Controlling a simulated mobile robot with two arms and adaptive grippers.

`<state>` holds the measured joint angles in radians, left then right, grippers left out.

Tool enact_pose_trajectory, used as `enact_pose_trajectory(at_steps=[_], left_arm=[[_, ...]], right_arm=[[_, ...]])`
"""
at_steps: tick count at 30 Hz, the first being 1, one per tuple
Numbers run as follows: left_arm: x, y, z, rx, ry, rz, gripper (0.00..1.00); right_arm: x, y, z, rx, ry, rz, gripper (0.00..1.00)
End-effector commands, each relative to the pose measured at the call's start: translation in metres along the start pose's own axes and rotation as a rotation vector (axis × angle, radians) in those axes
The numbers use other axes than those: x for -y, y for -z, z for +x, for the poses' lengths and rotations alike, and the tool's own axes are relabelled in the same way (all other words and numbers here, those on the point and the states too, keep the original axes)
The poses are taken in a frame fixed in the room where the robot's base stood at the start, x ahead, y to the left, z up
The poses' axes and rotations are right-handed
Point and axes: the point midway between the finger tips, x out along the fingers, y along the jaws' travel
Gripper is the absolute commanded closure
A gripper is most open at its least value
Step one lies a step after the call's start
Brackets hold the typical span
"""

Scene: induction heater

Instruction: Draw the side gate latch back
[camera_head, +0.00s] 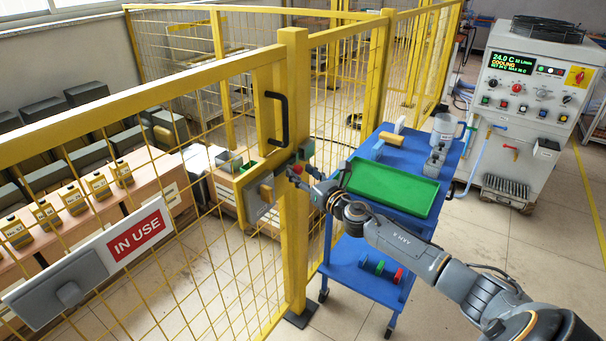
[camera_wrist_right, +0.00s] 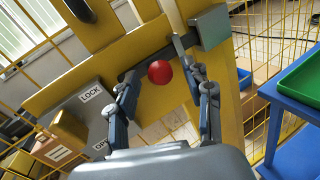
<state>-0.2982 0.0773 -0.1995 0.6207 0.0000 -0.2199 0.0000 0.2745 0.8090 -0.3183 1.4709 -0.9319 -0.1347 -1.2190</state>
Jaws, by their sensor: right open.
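The side gate latch is a grey plate (camera_head: 259,199) on the yellow gate by the post, with a tan block on it. In the right wrist view its plate (camera_wrist_right: 88,103) carries a "LOCK" label and a second, partly hidden label. A red ball knob (camera_wrist_right: 160,72) stands out on a dark bar by a grey block (camera_wrist_right: 211,28); the knob also shows small in the head view (camera_head: 297,169). My right gripper (camera_wrist_right: 162,84) is open, one finger on each side of the knob in the picture; contact cannot be told. My left gripper is out of view.
A black handle (camera_head: 279,118) is on the gate above the latch. A blue cart (camera_head: 372,279) with a green tray (camera_head: 393,187) stands close to my right arm. An "IN USE" sign (camera_head: 136,236) hangs on the mesh.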

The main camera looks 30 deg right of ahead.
Motion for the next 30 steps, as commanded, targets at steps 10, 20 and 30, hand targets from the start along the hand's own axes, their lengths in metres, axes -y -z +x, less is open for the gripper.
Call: enact_pose_trajectory(at_steps=[10,20,30], left_arm=[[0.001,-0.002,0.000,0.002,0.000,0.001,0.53],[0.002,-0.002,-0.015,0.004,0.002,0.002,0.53],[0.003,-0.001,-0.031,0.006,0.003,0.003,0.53]], right_arm=[[0.000,0.000,0.000,0.000,0.000,0.000,1.00],[-0.021,-0.001,-0.008,-0.003,-0.004,0.001,1.00],[-0.061,0.009,-0.024,-0.002,-0.003,0.001,1.00]])
